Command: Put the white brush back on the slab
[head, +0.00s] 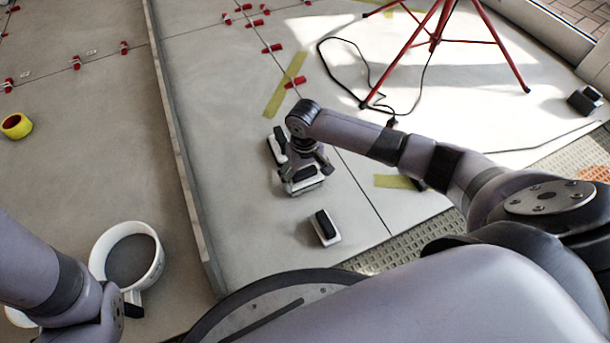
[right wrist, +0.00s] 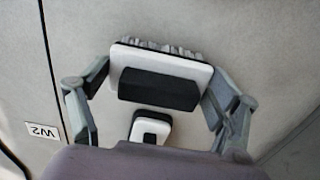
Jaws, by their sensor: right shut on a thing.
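The white brush (head: 304,184), with a black grip and grey bristles, is at my right gripper (head: 305,174) over the pale slab (head: 245,228). In the right wrist view the brush (right wrist: 160,76) sits between the two fingers of the gripper, which are shut on its ends. I cannot tell whether its bristles touch the slab. A second white and black block (head: 325,227) lies on the slab nearer to me. Another (head: 276,146) lies just behind the gripper, partly hidden. My left gripper (head: 125,307) is beside a white bucket (head: 155,262); its fingers are mostly hidden.
The slab's raised left edge (head: 188,165) runs lengthwise. A yellow tape roll (head: 17,126) lies on the left floor. A red tripod (head: 436,42) and black cable (head: 365,75) stand behind. Red clips (head: 272,48) line the joints. Slab left of the gripper is clear.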

